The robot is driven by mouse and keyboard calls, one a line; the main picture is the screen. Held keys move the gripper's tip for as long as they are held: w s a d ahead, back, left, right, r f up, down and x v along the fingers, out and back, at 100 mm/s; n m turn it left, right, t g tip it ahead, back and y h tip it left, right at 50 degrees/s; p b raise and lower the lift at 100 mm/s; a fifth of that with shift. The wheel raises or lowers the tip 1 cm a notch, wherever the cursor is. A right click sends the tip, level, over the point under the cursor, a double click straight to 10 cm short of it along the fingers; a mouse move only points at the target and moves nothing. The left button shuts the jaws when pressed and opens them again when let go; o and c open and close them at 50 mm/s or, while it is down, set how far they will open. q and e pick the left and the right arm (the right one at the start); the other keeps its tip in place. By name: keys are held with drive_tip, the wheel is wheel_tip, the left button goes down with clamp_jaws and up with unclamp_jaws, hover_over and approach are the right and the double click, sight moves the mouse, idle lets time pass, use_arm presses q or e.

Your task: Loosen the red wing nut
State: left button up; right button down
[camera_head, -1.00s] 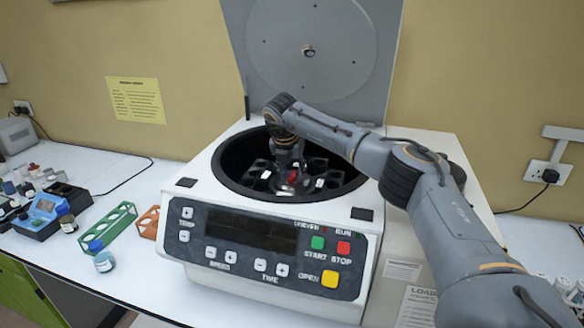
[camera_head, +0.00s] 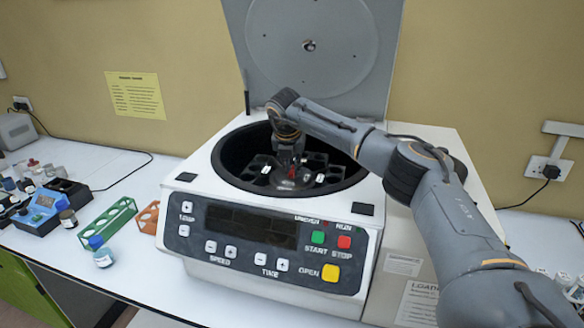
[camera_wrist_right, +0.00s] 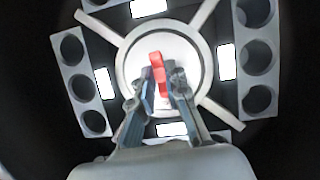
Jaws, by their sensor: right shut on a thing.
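The red wing nut (camera_wrist_right: 157,68) sits at the middle of the white hub (camera_wrist_right: 133,62) of the centrifuge rotor in the right wrist view. My right gripper (camera_wrist_right: 163,88) reaches down into the open centrifuge bowl, its two fingers on either side of the wing nut, shut on it. In the head view my right gripper (camera_head: 289,172) is over the rotor centre and hides most of the nut. My left gripper is not in view.
The white centrifuge (camera_head: 200,262) has its grey lid (camera_head: 310,85) raised behind the bowl. A green rack (camera_head: 107,222), an orange rack (camera_head: 148,217) and small bottles stand to the left.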

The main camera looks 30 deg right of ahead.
drive_tip(key=n+y+b, duration=0.1)
drive_tip(key=n, duration=0.2)
drive_tip(key=shift+s+d+f+t, duration=0.1)
drive_tip(key=shift+t, duration=0.3)
drive_tip(key=n+y, duration=0.1)
drive_tip(key=n, duration=0.2)
drive_tip(key=shift+d+n+t, duration=0.1)
drive_tip(key=shift+n+t, duration=0.2)
drive_tip(key=shift+n, duration=0.1)
drive_tip(key=shift+r+n+y, duration=0.2)
drive_tip(key=shift+n+y, duration=0.4)
drive_tip(key=shift+n, duration=0.3)
drive_tip(key=n+y+p, duration=0.1)
drive_tip(key=n, duration=0.2)
drive_tip(key=shift+d+n, duration=0.15)
drive_tip(key=shift+n, duration=0.15)
drive_tip(key=n+g+y+p, duration=0.1)
drive_tip(key=n+y+p, duration=0.1)
drive_tip(key=n, duration=0.2)
drive_tip(key=shift+n, duration=0.4)
drive_tip(key=shift+f, duration=0.1)
drive_tip(key=c, duration=1.3)
unclamp_jaws()
drive_tip(key=shift+c, duration=0.2)
